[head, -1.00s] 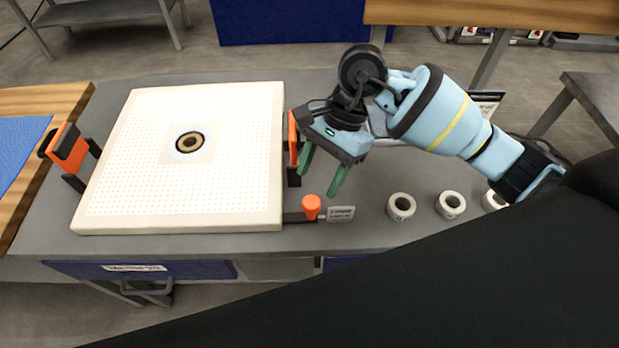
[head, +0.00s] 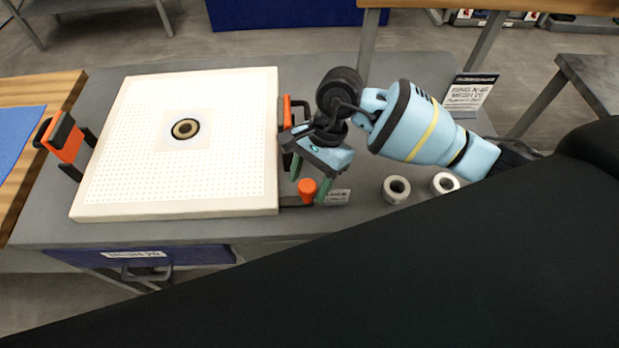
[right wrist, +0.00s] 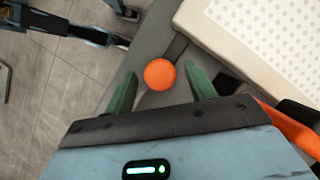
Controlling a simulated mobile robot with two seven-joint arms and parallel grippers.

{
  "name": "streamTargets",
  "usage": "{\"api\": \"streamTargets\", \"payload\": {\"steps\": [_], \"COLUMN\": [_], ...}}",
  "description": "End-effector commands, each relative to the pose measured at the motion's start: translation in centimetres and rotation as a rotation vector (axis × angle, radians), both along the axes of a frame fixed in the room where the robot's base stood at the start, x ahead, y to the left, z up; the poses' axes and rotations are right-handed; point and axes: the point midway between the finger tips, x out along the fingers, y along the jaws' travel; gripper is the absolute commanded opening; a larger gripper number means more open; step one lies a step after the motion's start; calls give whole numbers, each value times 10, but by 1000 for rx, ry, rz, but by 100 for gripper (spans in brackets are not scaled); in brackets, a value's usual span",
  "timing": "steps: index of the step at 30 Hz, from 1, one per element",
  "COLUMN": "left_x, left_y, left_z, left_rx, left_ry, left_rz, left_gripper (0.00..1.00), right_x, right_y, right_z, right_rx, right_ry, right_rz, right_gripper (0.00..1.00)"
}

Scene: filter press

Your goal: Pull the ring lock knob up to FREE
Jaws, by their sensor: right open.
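The orange ring lock knob (head: 307,188) stands at the right front corner of the white perforated plate (head: 225,185), next to a small label (head: 333,197). It also shows as a round orange top in the right wrist view (right wrist: 160,74). My right gripper (head: 308,187) is open, with its green fingers pointing down above and around the knob. In the right wrist view the knob's top lies between the two fingers (right wrist: 162,92), with a gap on both sides. The knob's stem is mostly hidden. My left gripper is not in view.
Orange and black clamps stand at the left (head: 64,140) and right of the plate. White rings (head: 396,189) sit on the grey table to the right. A sign (head: 470,92) stands behind them. A blue drawer (head: 140,258) is below the table front.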

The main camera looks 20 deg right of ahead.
Motion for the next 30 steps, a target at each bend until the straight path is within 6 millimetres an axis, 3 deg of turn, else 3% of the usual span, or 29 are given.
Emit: {"api": "streamTargets", "payload": {"steps": [8,21,26,30], "left_x": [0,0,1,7], "left_y": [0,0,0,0], "left_z": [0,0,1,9], "left_rx": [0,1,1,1], "left_ry": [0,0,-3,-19], "left_rz": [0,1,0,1], "left_gripper": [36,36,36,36], "right_x": [-1,0,0,1], "right_y": [1,1,1,0], "right_z": [-2,-2,2,21], "right_rx": [1,1,0,0], "right_ry": [0,0,-2,-7], "right_rz": [0,0,0,2], "right_gripper": [55,0,0,0]}}
